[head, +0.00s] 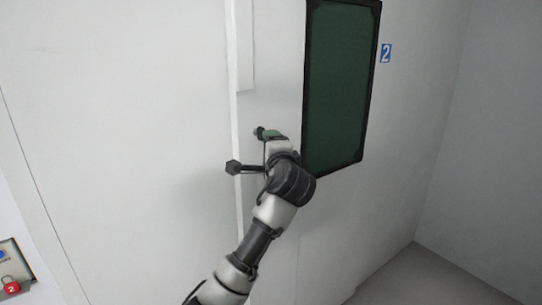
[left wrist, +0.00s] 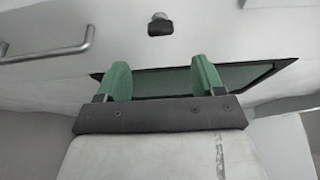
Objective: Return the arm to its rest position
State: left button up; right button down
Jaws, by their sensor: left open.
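My left arm comes up from the bottom of the head view. Its left gripper (head: 267,134) is beside the white door or panel, left of the lower part of the dark green window. In the left wrist view the gripper's two green fingers (left wrist: 160,80) stand wide apart, with nothing between them. The gripper is open and empty. In the head view the fingers are small and partly hidden by the wrist. My right gripper is in neither view.
A dark-framed green window (head: 342,85) is in the white wall, with a blue "2" sign (head: 386,53) to its right. A metal bar handle (left wrist: 48,45) and a dark knob (left wrist: 160,24) show ahead. Floor at lower right is clear.

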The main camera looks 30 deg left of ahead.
pick_arm(q)
jog(key=shift+s+d, duration=0.15)
jog(key=shift+f, duration=0.1)
dwell(0.3)
